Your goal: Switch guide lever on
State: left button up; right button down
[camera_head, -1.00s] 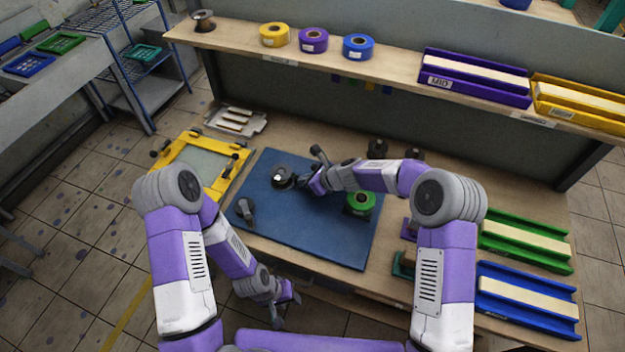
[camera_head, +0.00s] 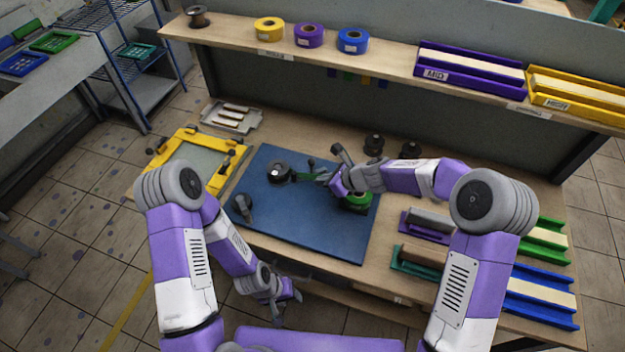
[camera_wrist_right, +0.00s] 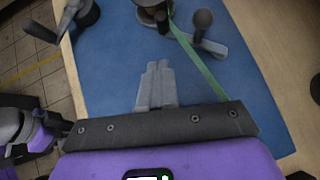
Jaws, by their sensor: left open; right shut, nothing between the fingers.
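The guide lever (camera_head: 311,162) is a short dark arm with a round upright knob, beside the black guide spool (camera_head: 277,171) on the blue board (camera_head: 305,225). In the right wrist view the lever's knob (camera_wrist_right: 203,19) is ahead and to the right of my fingertips. A green ribbon (camera_wrist_right: 200,62) runs past the lever and spool. My right gripper (camera_head: 322,179) is over the board, right of the lever; its shut, empty fingers (camera_wrist_right: 156,68) appear apart from the knob. My left gripper (camera_head: 293,296) is open and low in front of the table.
The green roll (camera_head: 356,201) is partly hidden under my right wrist. A dark lever-like part (camera_head: 242,207) stands at the board's left edge. A yellow frame (camera_head: 228,178) lies left of the board. The front of the board is clear.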

jog(key=v, duration=0.5)
jog(key=shift+s, duration=0.1)
dwell(0.3)
